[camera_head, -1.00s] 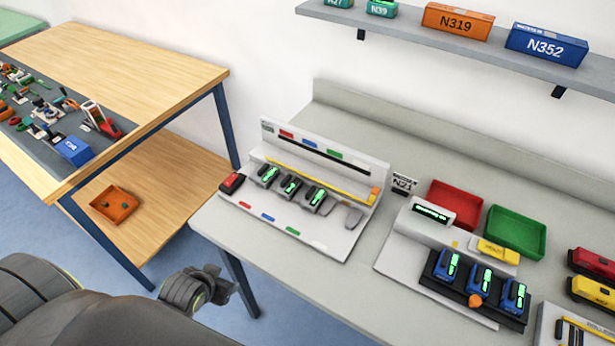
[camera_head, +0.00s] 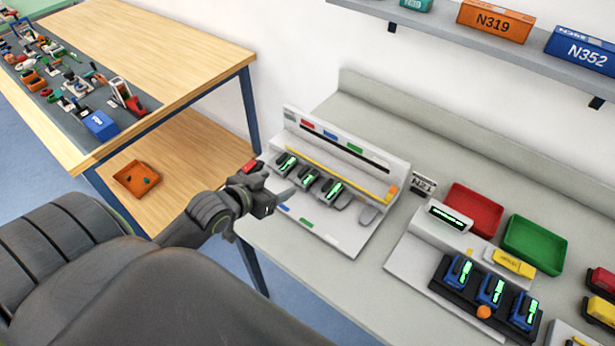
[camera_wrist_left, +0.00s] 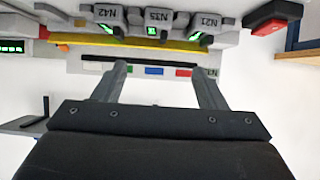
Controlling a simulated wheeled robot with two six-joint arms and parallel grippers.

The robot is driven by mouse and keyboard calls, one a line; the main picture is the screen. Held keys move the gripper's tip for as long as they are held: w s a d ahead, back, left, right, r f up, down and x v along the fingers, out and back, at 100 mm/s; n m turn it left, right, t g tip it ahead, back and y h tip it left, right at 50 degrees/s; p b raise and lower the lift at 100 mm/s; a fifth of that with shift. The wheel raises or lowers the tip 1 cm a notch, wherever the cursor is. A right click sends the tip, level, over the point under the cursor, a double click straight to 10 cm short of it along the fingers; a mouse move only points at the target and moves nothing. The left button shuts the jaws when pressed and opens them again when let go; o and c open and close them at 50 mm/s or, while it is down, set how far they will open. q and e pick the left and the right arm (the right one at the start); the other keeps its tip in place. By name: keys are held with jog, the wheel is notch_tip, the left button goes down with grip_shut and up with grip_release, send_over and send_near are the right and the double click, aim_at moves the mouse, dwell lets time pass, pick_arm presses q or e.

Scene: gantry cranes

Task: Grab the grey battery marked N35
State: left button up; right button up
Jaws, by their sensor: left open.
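The grey battery marked N35 (camera_wrist_left: 158,20) is the middle one of three grey batteries in the left wrist view, with a green lit display. In the head view it is the middle battery (camera_head: 308,178) on the white charger panel (camera_head: 350,240). Grey battery N42 (camera_wrist_left: 106,14) and grey battery N21 (camera_wrist_left: 206,24) stand on either side of it. My left gripper (camera_head: 284,187) is open and empty, at the left front of the panel, apart from the batteries. Its two fingers (camera_wrist_left: 160,74) show in the left wrist view. My right gripper is not in view.
A red block (camera_head: 250,167) lies at the panel's left end, close to my gripper. Right of the panel stand a second station with blue batteries (camera_head: 491,291), a red tray (camera_head: 472,210) and a green tray (camera_head: 533,243). A shelf (camera_head: 430,22) hangs above.

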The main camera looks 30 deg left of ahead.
pick_arm(q)
jog(key=p, duration=0.1)
send_near(312, 170)
jog(key=shift+a+x, duration=0.2)
jog(key=shift+x, duration=0.95)
jog(key=shift+w+d+f+p, duration=0.1)
jog(key=shift+w+f+p, duration=0.1)
jog(key=shift+w+p, duration=0.1)
jog(key=p+x, duration=0.1)
jog(key=x, duration=0.2)
jog(key=shift+d, duration=0.15)
jog(key=shift+w+f, duration=0.45)
jog(key=shift+w, duration=0.15)
jog(key=shift+c, duration=0.3)
jog(key=c, duration=1.1)
jog(key=shift+s+r, duration=0.15)
